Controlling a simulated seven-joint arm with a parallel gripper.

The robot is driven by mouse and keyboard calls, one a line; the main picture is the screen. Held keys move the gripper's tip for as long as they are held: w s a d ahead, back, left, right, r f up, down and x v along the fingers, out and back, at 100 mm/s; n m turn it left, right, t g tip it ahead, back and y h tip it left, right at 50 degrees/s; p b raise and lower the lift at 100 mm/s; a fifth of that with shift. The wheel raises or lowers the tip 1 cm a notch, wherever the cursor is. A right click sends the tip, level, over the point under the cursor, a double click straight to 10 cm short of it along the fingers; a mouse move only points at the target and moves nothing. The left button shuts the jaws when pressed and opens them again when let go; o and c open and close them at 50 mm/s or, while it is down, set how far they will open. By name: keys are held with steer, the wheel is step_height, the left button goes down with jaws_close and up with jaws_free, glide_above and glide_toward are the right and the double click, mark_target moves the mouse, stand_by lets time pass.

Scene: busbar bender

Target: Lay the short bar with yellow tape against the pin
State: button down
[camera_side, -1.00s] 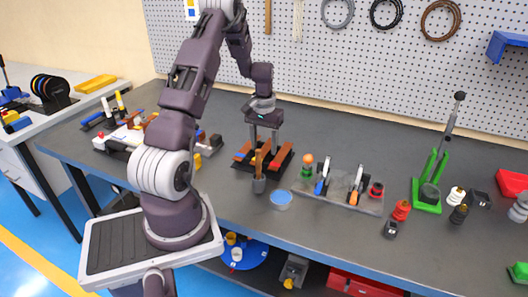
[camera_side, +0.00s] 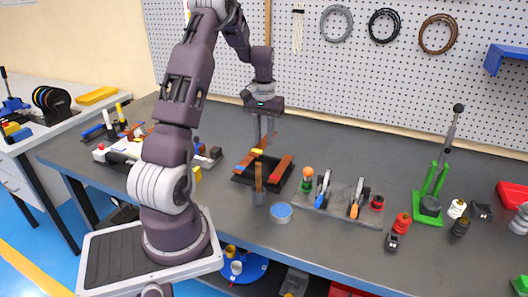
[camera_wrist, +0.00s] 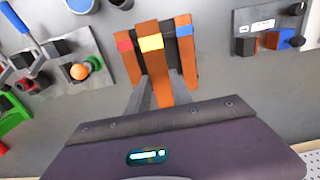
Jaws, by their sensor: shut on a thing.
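My gripper (camera_side: 264,138) is shut on the short copper bar with yellow tape (camera_wrist: 151,43). In the side view its yellow tape (camera_side: 257,152) shows just below my fingers, and the bar appears raised above the dark tray (camera_side: 240,181). In the wrist view the bar lies between my fingers (camera_wrist: 158,92), its far end pointing up the picture. The bar with red tape (camera_wrist: 130,55) and the bar with blue tape (camera_wrist: 187,50) lie on either side below it. The green bender (camera_side: 430,206) with its upright lever stands at the right; I cannot make out its pin clearly.
Bench behind the clamps is clear.

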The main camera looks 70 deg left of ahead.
steer(key=shift+w+d+r+n, duration=0.15)
steer(key=shift+w+r+n, duration=0.15)
steer(key=shift+r, duration=0.2)
steer(key=shift+w+d+r+n, duration=0.15)
steer(key=shift+w+r+n, duration=0.05)
steer(key=shift+w+r, duration=0.25)
steer(key=w+d+n, duration=1.6)
steer(key=d+n, duration=0.1)
steer(key=d, duration=0.1)
step_height(320, 180, down, 7)
steer(key=shift+w+r, duration=0.15)
steer(key=shift+s+d, duration=0.85)
steer(key=shift+d, duration=0.05)
steer(key=shift+f, duration=0.8)
steer(key=shift+f, duration=0.4)
steer(key=shift+s+a, duration=0.35)
steer(key=shift+a, duration=0.1)
